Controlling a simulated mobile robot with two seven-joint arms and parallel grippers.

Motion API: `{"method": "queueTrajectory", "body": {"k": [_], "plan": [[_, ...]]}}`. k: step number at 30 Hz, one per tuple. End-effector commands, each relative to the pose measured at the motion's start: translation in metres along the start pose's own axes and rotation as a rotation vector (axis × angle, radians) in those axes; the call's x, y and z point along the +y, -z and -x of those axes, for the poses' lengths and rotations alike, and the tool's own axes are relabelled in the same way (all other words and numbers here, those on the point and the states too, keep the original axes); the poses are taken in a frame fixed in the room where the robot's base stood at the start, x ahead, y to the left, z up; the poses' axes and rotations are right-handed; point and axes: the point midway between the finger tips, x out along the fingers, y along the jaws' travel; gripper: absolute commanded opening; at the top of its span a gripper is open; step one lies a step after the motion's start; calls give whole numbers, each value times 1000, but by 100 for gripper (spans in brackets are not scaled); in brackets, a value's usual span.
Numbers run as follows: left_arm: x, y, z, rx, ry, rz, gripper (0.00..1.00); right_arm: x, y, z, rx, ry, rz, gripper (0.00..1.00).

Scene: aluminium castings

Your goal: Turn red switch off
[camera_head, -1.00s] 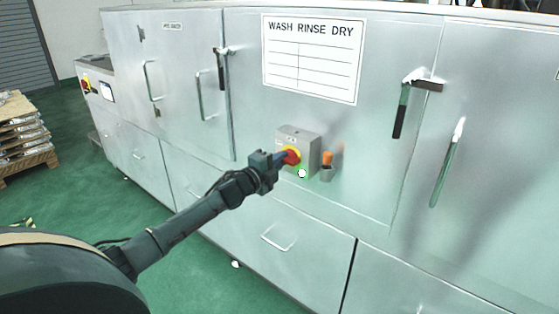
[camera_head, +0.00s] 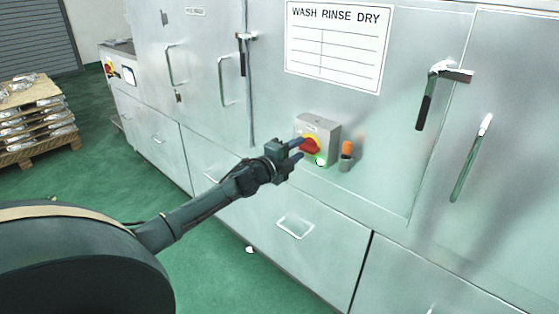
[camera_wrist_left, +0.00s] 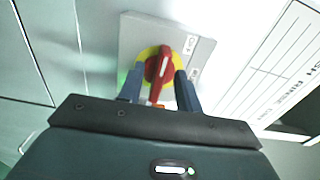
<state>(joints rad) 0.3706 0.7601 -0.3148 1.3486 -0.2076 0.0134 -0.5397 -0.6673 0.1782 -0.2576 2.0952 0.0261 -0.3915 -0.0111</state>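The red switch (camera_head: 309,145) is a red rotary handle on a yellow disc, on a grey box (camera_head: 322,126) fixed to the metal machine front. In the left wrist view the red handle (camera_wrist_left: 159,72) stands between the two blue fingers, pointing along them and tilted slightly. My left gripper (camera_head: 298,149) is in front of the switch with its fingers apart; it also shows in the left wrist view (camera_wrist_left: 158,88). Gaps appear on both sides of the handle, so I cannot see contact. My right gripper is not in view.
An orange-topped part (camera_head: 346,150) and a green light (camera_head: 320,161) sit close beside the switch box. Door latches (camera_head: 437,90) and a drawer handle (camera_head: 295,227) stick out from the machine. A loaded pallet (camera_head: 35,120) stands at far left on the green floor.

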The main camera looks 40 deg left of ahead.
Motion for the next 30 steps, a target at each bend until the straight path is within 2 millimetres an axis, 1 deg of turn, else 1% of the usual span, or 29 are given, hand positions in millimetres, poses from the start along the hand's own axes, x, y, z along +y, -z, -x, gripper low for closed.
{"method": "queueTrajectory", "body": {"k": [12, 18, 24, 30], "plan": [[2, 1, 73, 2, -4, -2, 35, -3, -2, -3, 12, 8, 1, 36], [2, 1, 101, 1, -3, 0, 35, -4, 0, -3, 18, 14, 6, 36], [0, 0, 117, 0, -1, 1, 35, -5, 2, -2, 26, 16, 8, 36], [0, 0, 120, 0, -1, 1, 35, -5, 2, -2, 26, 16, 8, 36]]}}
